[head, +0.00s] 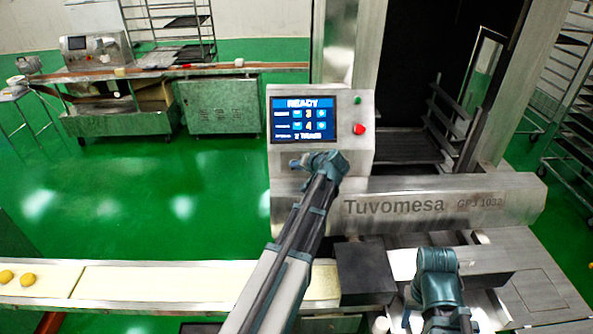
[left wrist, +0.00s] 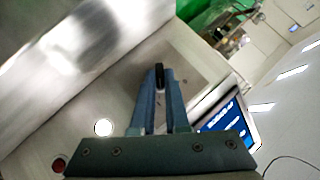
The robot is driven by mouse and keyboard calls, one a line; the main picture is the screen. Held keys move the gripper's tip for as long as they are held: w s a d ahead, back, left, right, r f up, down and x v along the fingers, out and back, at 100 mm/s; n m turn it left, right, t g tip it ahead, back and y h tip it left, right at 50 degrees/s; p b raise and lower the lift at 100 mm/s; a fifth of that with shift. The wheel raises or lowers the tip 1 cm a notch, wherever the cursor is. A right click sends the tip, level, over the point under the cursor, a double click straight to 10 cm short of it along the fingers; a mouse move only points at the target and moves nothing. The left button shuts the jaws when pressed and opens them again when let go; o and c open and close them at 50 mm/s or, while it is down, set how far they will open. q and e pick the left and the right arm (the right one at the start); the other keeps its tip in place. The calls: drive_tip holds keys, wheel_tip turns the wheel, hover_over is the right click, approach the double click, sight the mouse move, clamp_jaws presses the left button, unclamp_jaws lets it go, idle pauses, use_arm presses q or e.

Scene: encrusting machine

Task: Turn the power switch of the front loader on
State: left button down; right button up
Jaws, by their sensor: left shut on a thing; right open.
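The front loader is the steel machine marked "Tuvomesa" (head: 420,205). Its control panel (head: 362,160) carries a lit screen (head: 304,119) reading READY. My left gripper (head: 302,163) is at the lower left of the panel, just below the screen. In the left wrist view its blue fingers (left wrist: 160,88) are shut on a small black switch knob (left wrist: 159,72) at their tips. In the head view the knob is hidden by the gripper. My right gripper (head: 440,312) is low at the right, pointing down, open and apart from the panel.
A red button (head: 359,129) and a green button (head: 357,100) sit right of the screen. A conveyor belt (head: 170,280) with yellow dough pieces (head: 27,280) runs at the lower left. The green floor (head: 150,200) is clear.

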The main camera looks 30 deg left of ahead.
use_arm(q)
drive_tip(key=shift+d+f+m+g+y+b, duration=0.2)
drive_tip(key=shift+m+g+y+b, duration=0.15)
drive_tip(key=shift+y+b, duration=0.25)
idle(0.3)
drive_tip(key=c, duration=0.9)
unclamp_jaws()
drive_tip(key=shift+a+r, duration=0.1)
drive_tip(key=shift+r, duration=0.1)
drive_tip(key=shift+p+v, duration=3.4)
drive_tip(key=shift+v, duration=3.45)
drive_tip(key=shift+f, duration=0.25)
